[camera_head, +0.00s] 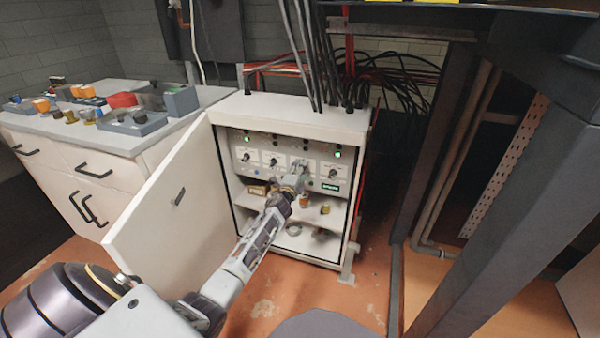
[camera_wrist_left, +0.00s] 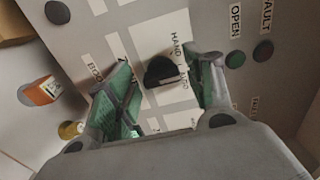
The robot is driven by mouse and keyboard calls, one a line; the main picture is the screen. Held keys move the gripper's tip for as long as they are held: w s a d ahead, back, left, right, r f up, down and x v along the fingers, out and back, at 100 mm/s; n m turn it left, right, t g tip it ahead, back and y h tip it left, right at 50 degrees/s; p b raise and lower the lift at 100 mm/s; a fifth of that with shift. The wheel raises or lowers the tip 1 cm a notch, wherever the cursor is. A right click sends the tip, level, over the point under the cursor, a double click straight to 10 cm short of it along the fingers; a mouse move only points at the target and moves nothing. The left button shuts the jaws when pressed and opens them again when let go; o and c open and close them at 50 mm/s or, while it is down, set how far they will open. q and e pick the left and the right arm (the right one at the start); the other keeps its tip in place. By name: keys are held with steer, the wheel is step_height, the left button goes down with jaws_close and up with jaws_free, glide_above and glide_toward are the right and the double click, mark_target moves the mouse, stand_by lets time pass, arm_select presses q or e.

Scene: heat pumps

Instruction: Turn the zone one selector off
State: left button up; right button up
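The white control panel (camera_head: 262,150) sits inside an open cabinet and carries a row of black selectors, including a left one (camera_head: 247,157), another beside it (camera_head: 273,161) and a right one (camera_head: 333,173). My left gripper (camera_head: 298,172) reaches the panel's right-middle part and hides what is behind it. In the left wrist view its fingers (camera_wrist_left: 164,88) are spread on either side of a black selector knob (camera_wrist_left: 162,71), with gaps visible. The label by this knob reads HAND and seemingly AUTO; I cannot tell which zone it is. My right gripper is not in view.
The cabinet door (camera_head: 172,210) stands open on the left, close to my arm. A cabinet shelf (camera_head: 320,215) below the panel holds small parts. A drawer unit (camera_head: 75,165) with loose components stands at left. A dark steel post (camera_head: 500,190) rises at right.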

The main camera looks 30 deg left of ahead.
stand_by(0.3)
arm_select(q)
steer(key=shift+s, duration=0.15)
steer(key=v, duration=1.1)
steer(key=shift+s, duration=0.35)
stand_by(0.4)
stand_by(0.6)
